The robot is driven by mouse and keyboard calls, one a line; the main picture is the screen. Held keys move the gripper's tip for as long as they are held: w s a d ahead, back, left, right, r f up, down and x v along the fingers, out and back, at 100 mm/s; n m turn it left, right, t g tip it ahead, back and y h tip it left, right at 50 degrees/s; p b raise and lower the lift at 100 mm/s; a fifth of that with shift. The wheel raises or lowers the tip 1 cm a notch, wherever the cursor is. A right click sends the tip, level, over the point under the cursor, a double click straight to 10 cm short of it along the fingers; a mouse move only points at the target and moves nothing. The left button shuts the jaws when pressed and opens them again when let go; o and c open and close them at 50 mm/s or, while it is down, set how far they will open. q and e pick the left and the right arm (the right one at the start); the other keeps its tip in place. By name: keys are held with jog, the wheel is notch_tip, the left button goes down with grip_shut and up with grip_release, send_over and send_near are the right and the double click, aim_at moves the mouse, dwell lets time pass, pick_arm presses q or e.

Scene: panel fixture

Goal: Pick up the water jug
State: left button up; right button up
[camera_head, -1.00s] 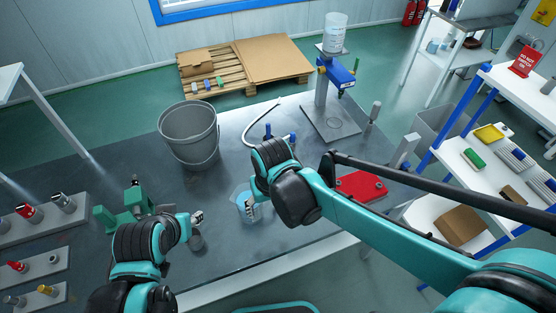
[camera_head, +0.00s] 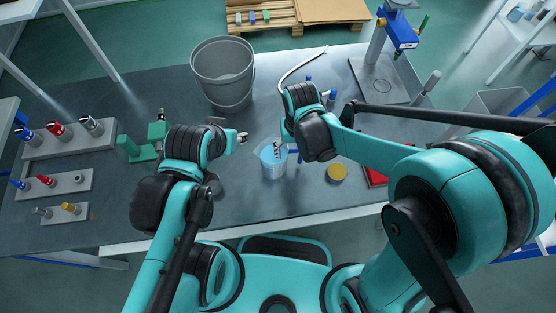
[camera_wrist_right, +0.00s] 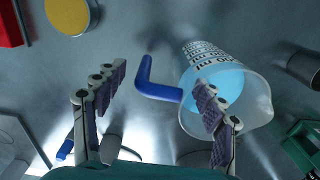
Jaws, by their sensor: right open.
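The water jug (camera_head: 272,164) is a clear cup with blue liquid and dark scale marks, standing on the grey bench in front of my right gripper. In the right wrist view the jug (camera_wrist_right: 250,100) is at the right, with its blue handle (camera_wrist_right: 152,85) pointing between the fingers. My right gripper (camera_head: 279,148) is open; in the wrist view the gripper (camera_wrist_right: 162,82) has a finger on each side of the handle, the right one overlapping the jug in the picture. I cannot tell whether it touches. My left gripper (camera_head: 241,138) is left of the jug, its jaw state unclear.
A grey bucket (camera_head: 222,80) stands behind. A yellow disc (camera_head: 337,172) and red block (camera_head: 376,176) lie right of the jug. A grey cup (camera_head: 213,184) and green fixture (camera_head: 143,147) are to the left. Racks of cylinders (camera_head: 65,140) fill the left side. A stand (camera_head: 385,88) is back right.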

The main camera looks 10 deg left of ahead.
jog(key=shift+f, duration=0.15)
grip_shut()
dwell(0.4)
jog(key=shift+r+p, duration=0.75)
jog(key=shift+r, duration=0.65)
jog(key=shift+d+r+p, duration=0.1)
jog(key=shift+r+p, duration=0.3)
jog(key=shift+r, duration=0.4)
jog(key=s+d+r+p, duration=0.4)
jog(key=s+d+r, duration=0.2)
jog(key=d, duration=0.3)
jog(key=shift+s+r, duration=0.25)
jog(key=shift+s, duration=0.15)
